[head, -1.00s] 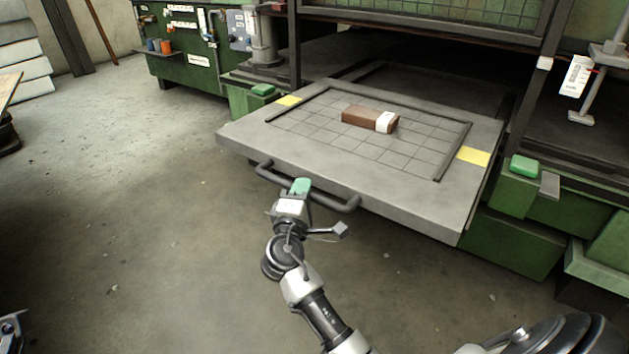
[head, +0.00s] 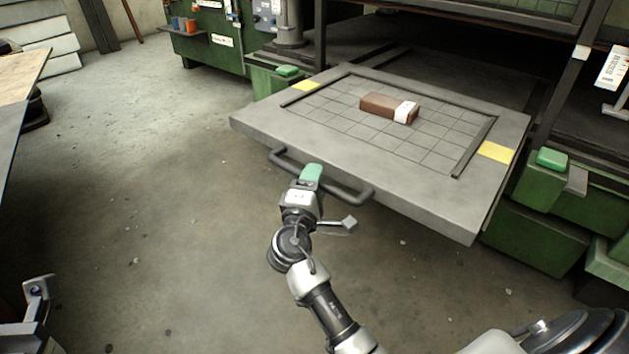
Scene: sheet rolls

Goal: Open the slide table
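The slide table (head: 420,200) is a thick grey slab with a grid top, standing well out from the dark opening of the green machine. A dark bar handle (head: 350,193) runs along its front edge. My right gripper (head: 311,174) is at the handle, left of its middle, with a green fingertip over the bar; it looks shut on it, though the far finger is hidden. A brown block with a white band (head: 388,107) lies on the table top. Part of my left gripper (head: 38,288) shows at the lower left, away from the table; its opening is unclear.
Green blocks (head: 551,159) sit on the machine's side boxes, one on either side of the table. Green drawers (head: 535,238) stand below right. A bench edge (head: 22,75) is at the far left. The concrete floor in front and to the left is clear.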

